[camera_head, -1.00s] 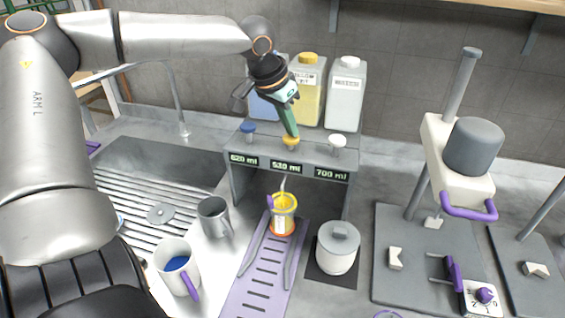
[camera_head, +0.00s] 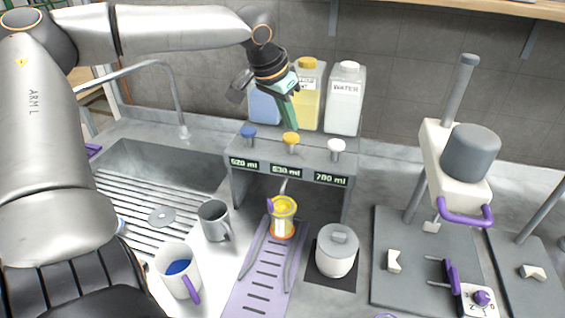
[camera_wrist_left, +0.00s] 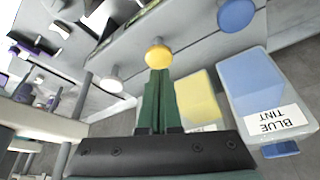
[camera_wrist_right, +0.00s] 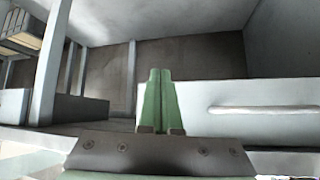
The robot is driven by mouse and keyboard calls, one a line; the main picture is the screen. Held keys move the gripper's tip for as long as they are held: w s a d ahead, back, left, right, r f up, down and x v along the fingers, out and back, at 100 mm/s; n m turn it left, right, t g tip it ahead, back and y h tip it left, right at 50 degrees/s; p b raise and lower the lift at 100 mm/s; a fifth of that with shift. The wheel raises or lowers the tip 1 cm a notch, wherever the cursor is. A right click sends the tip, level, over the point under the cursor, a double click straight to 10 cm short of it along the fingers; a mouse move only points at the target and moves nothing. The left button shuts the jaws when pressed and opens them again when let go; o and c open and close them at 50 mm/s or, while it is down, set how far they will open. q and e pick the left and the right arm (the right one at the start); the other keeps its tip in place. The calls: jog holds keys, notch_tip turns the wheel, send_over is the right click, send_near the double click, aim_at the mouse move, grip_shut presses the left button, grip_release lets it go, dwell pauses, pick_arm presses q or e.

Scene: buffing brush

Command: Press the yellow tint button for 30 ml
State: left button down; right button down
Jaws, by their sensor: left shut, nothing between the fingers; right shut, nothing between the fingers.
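The yellow tint button (camera_head: 291,138) is the middle one of three on the grey dispenser, and it also shows in the left wrist view (camera_wrist_left: 158,54). My left gripper (camera_head: 295,127) is shut and empty, its green fingertips just above and behind the yellow button, seemingly a little apart from it. In the left wrist view the shut fingertips (camera_wrist_left: 159,72) point at the button. The display (camera_head: 286,171) under it seems to read 630 ml, but the digits are small. My right gripper (camera_wrist_right: 161,72) is shut and empty, away from the dispenser.
The blue button (camera_head: 248,132) and white button (camera_head: 337,146) flank the yellow one. Tint bottles and a water bottle (camera_head: 346,100) stand behind. A yellow-rimmed cup (camera_head: 283,222) sits below the dispenser.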

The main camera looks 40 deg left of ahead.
aim_at(291, 136)
pick_arm(q)
jog(key=shift+f, duration=0.1)
jog(key=shift+f+b, duration=0.35)
jog(key=shift+f, duration=1)
jog(key=shift+r+p, duration=0.35)
jog(key=shift+r, duration=1.15)
jog(key=shift+f+b, duration=0.35)
jog(key=shift+f, duration=1.2)
jog(key=shift+r, duration=0.15)
jog(key=shift+r+p, duration=0.35)
jog(key=shift+r, duration=1)
